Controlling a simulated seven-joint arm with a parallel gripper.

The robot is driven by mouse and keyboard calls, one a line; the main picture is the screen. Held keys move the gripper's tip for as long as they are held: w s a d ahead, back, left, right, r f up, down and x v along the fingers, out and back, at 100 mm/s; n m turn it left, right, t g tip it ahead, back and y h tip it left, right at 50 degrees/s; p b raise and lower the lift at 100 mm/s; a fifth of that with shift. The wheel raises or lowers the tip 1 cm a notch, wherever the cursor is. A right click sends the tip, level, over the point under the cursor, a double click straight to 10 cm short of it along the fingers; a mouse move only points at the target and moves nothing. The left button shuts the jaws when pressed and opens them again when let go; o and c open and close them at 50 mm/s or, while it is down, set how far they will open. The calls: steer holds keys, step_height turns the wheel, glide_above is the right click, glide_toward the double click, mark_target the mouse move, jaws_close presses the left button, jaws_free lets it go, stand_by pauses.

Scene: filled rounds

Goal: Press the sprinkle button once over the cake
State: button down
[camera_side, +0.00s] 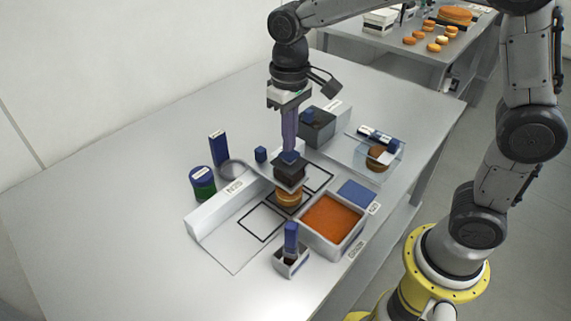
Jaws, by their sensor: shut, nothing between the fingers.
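A round orange-brown cake (289,198) sits in a black-outlined square near the middle of the table, with a darker brown layer on top. Just above it is a dark square head (288,174) with a blue button (290,157) on top, which looks like the sprinkle button. My gripper (289,149) points straight down with its purple fingers shut and empty. Its fingertips are at or just above the blue button; I cannot tell whether they touch. The head hides part of the cake's top.
An orange-filled tray (331,220) stands close right of the cake. A small holder with a blue handle (291,238) is in front. A dark box (317,127) and a clear cover (364,157) over another round are behind. A green-and-blue jar (203,182) stands left. The table's left side is clear.

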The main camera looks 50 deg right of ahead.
steer(key=shift+f, duration=1.05)
steer(key=shift+r, duration=1.35)
steer(key=shift+r, duration=0.1)
step_height(320, 180, up, 6)
steer(key=shift+f, duration=0.1)
